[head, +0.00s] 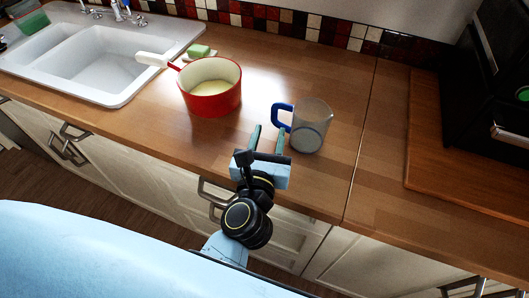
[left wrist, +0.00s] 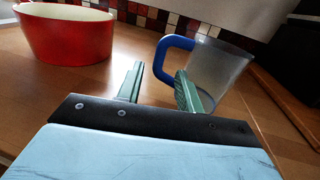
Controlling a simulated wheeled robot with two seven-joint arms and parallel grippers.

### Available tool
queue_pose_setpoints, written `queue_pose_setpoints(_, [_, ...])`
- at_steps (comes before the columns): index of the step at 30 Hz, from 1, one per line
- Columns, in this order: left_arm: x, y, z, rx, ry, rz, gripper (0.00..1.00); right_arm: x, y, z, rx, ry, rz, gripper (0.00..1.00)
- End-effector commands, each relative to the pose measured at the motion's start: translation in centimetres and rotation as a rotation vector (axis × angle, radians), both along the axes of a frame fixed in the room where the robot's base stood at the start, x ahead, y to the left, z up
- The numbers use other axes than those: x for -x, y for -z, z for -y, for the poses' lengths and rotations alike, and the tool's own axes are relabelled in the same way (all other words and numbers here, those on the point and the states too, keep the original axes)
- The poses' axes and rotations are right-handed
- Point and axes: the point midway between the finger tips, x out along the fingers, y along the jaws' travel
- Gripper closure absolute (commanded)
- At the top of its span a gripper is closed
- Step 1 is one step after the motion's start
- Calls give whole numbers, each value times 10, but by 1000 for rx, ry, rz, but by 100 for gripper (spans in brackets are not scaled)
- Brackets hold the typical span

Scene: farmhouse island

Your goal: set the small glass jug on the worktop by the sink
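The small glass jug (head: 311,127) is clear with a blue handle on its left side. It stands upright on the wooden worktop (head: 330,75), right of the red pot. It also shows in the left wrist view (left wrist: 220,72). My left gripper (head: 269,138) is just left of and in front of the jug, with its green fingers apart and nothing between them. In the left wrist view the right finger overlaps the lower part of the jug; I cannot tell whether it touches. The white sink (head: 122,64) is at the upper left. My right gripper is not in view.
A red pot (head: 212,102) with a white handle stands between the jug and the sink. A green sponge (head: 199,51) lies behind the pot. A raised wooden board (head: 465,165) and a dark appliance (head: 495,80) are at the right. Worktop behind the jug is clear.

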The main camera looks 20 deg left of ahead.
Motion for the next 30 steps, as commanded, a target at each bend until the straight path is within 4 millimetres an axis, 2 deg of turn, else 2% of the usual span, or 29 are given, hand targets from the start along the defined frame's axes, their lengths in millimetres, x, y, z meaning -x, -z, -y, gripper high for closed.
queue_pose_setpoints(3, [22,2,3,0,-1,-2,64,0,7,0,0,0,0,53])
queue_pose_setpoints(10, [45,1,7,-1,0,0,64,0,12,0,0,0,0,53])
queue_pose_setpoints(30, [47,0,7,-1,0,0,64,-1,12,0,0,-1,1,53])
